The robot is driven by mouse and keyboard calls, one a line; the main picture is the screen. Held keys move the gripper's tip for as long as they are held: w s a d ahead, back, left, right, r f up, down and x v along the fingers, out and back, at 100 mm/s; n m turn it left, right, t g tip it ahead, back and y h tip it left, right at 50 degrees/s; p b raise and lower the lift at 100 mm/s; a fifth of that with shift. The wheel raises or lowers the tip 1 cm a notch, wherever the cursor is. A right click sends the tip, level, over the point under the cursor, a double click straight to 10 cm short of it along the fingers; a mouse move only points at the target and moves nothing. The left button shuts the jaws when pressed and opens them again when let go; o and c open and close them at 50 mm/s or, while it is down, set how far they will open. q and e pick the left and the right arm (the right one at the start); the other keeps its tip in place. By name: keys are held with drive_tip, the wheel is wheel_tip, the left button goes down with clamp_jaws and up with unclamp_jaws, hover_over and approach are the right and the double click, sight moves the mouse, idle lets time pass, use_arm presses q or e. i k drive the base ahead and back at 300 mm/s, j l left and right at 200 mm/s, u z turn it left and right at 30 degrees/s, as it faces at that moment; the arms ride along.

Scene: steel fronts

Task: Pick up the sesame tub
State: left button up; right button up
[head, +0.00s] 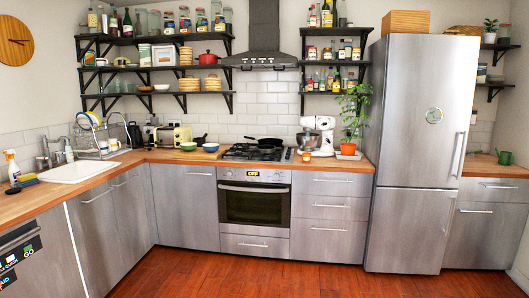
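I cannot pick out a sesame tub for certain; labels are too small to read at this distance. Several jars and tubs (201,20) stand on the top left shelf. More small jars and bottles (328,53) stand on the shelves right of the hood. A small container (307,157) sits on the counter in front of the white mixer. Neither of my grippers is in view.
A wooden counter (160,157) runs along the left and back walls, with a sink (78,172), toaster (174,136), bowls (188,146) and gas hob (254,152). A mixer (319,131) and potted plant (352,113) stand left of the steel fridge (414,150). The wooden floor (225,275) is clear.

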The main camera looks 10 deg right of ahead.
sight(306, 156)
drive_tip(key=i+z, duration=0.2)
drive_tip(key=z, duration=0.3)
drive_tip(key=i, duration=2.1)
drive_tip(key=i+z, duration=0.1)
drive_tip(key=i, duration=0.6)
drive_tip(key=i+j+z, duration=0.1)
drive_tip(key=i, duration=0.6)
drive_tip(key=i+j+z, duration=0.1)
drive_tip(key=i, duration=0.6)
